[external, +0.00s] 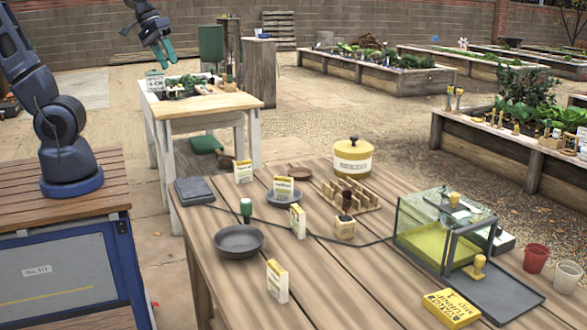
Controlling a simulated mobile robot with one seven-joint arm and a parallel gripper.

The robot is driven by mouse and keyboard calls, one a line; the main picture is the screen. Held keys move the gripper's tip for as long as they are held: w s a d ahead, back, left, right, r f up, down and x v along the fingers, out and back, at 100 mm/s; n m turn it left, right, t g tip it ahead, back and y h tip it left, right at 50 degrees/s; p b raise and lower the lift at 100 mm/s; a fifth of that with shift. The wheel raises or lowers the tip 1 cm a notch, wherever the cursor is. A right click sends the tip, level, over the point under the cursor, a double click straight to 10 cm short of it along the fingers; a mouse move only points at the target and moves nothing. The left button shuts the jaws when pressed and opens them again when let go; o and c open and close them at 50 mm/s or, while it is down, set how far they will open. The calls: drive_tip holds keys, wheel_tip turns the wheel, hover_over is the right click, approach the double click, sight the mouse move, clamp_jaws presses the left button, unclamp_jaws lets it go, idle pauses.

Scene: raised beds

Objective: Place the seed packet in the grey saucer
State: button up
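Several small white and yellow seed packets stand upright on the near wooden table: one at the back left (243,171), one by the plate (283,187), one in the middle (298,221) and one at the front (277,281). Which one the task means I cannot tell. A small grey saucer (274,200) lies under or just in front of the second packet, which looks to stand in it. My gripper (164,57), with teal fingers, is raised over the far table, away from all of these packets. Its fingers look apart, with nothing visible between them.
A dark grey bowl (239,240), a green-topped bottle (246,209), a wooden rack (362,197), a yellow pot (353,158) and a glass tank (418,238) crowd the table. A black cable crosses it. The front middle (340,290) is clear.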

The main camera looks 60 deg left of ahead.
drive_tip(key=s+a+r+m+y, duration=0.1)
drive_tip(key=s+a+m+y, duration=0.2)
drive_tip(key=s, duration=0.6)
drive_tip(key=shift+a+r+m+t, duration=0.3)
drive_tip(key=shift+a+m+t, duration=0.1)
drive_tip(key=shift+a+m, duration=0.8)
